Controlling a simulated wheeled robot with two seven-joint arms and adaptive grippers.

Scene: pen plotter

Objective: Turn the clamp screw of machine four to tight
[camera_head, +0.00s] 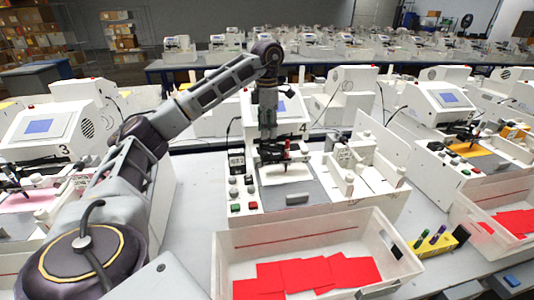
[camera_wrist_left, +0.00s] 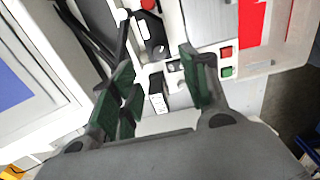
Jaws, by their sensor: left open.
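Machine four (camera_head: 303,127), a white plotter with a blue screen and the number 4, stands at the centre of the head view. My left gripper (camera_head: 268,132) points down in front of its screen, just above the dark pen carriage (camera_head: 284,151). In the left wrist view the left gripper (camera_wrist_left: 160,78) has its dark green fingers wide apart, with nothing clearly held between them. Parts of the machine's white body and carriage show beyond the fingers. The clamp screw is too small or hidden to make out surely. My right gripper is not in view.
A clear bin (camera_head: 232,258) with red sheets (camera_head: 305,272) stands in front of machine four. Red and green buttons (camera_head: 252,205) are on its front left. Machine three (camera_head: 40,127) is to the left, another plotter (camera_head: 445,100) to the right. Marker pens (camera_head: 438,238) stand at the right.

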